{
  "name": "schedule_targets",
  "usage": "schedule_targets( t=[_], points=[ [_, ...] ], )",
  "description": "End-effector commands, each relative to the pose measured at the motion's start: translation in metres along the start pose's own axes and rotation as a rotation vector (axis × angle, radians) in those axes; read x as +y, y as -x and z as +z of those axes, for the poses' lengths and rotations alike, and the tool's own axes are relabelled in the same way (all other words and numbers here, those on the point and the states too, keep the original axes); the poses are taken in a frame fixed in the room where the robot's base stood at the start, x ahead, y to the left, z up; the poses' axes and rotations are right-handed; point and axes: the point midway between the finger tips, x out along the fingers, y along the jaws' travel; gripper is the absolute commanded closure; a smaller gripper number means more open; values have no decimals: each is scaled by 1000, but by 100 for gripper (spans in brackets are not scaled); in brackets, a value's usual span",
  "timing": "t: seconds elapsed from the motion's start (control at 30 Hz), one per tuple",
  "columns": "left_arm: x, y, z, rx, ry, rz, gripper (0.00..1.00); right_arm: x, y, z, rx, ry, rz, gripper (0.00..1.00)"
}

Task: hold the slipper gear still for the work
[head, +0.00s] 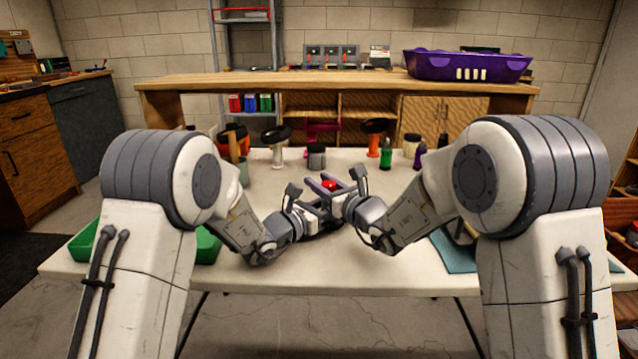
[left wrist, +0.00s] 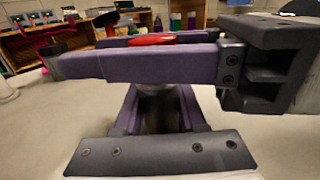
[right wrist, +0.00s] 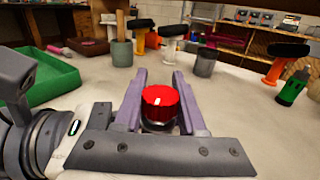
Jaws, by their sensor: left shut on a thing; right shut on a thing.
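A ridged red round piece (right wrist: 160,102) with a white mark on top stands between the purple fingers of my right gripper (right wrist: 158,75). It also shows as a red spot in the head view (head: 329,185). I cannot tell whether it is the slipper gear or a part on it. In the left wrist view, the right gripper's purple finger crosses in front of the red piece (left wrist: 153,39). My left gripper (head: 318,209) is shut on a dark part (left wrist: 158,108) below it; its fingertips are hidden. Both grippers meet low over the table's middle.
The white table (head: 350,260) has a green tray (right wrist: 45,78) at the left and a teal mat (head: 458,256) at the right. Behind the grippers stand a grey pot (head: 316,156), a green bottle (head: 386,154) and several dark-topped tools. The table front is clear.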

Motion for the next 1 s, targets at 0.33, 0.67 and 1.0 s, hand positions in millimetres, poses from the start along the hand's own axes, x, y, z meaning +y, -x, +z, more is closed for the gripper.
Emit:
schedule_targets(
  t=[0.33, 0.67, 1.0],
  points=[
    [-1, 0, -1, 2, -1, -1, 100, -1, 0, 1, -1, 1, -26, 100],
    [0, 0, -1, 2, -1, -1, 100, -1, 0, 0, 0, 1, -26, 29],
    [0, 0, -1, 2, -1, 0, 100, -1, 22, 1, 1, 1, -27, 29]
  ],
)
